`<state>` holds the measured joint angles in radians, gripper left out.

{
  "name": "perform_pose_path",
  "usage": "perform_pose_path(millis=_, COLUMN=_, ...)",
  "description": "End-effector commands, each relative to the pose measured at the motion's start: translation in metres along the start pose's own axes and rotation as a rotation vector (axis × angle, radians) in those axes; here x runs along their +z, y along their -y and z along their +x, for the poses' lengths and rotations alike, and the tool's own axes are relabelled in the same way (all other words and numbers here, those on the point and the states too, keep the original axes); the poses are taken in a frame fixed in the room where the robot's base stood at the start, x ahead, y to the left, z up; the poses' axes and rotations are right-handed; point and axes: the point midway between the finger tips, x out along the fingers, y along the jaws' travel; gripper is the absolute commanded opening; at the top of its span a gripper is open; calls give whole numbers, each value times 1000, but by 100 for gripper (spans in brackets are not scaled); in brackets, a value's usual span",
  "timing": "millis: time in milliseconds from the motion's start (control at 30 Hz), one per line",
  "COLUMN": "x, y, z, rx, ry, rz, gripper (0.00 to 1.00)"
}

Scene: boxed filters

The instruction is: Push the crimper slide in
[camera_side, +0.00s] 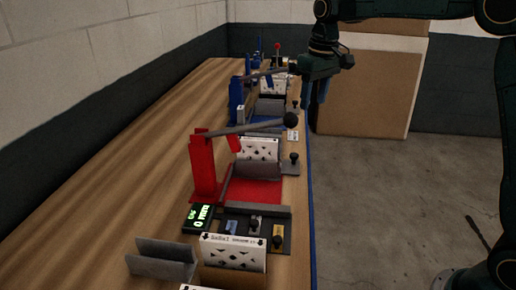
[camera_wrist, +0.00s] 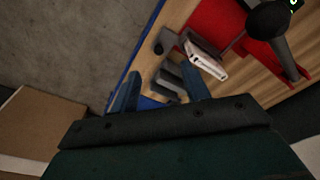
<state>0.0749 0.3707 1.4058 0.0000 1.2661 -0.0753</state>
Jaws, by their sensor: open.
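The frames do not settle which station is the crimper. A red lever press (camera_side: 203,165) with a ball-ended handle stands mid-table, its grey slide plate with a black knob (camera_side: 293,158) sticking out at the right. Behind it is a blue lever station (camera_side: 237,98) with a similar knobbed slide (camera_side: 296,104) at the table edge. My gripper (camera_side: 313,98) is open and empty, pointing down beside the blue station, just past the table edge. In the wrist view, my blue fingers (camera_wrist: 160,90) are apart, with grey blocks (camera_wrist: 170,78) visible between and beyond them. Contact cannot be told.
White patterned filter panels stand at the red press (camera_side: 259,149) and at the front (camera_side: 233,252). A grey bracket (camera_side: 162,258) and a green-lit display (camera_side: 199,217) are nearby. A cardboard box (camera_side: 370,90) stands beyond the arm. The floor right of the table is mostly open.

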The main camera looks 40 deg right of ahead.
Motion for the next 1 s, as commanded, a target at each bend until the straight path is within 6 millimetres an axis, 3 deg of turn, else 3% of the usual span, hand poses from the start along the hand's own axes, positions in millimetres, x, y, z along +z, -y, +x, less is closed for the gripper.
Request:
perform_pose_path(millis=200, x=-37, y=-9, z=38, rx=-4, ry=57, rz=1, gripper=46)
perform_pose_path(millis=400, x=-54, y=-14, z=61, rx=-7, ry=89, rz=1, gripper=46)
perform_pose_path(millis=1000, x=-57, y=-15, z=80, rx=-8, ry=102, rz=0, gripper=46)
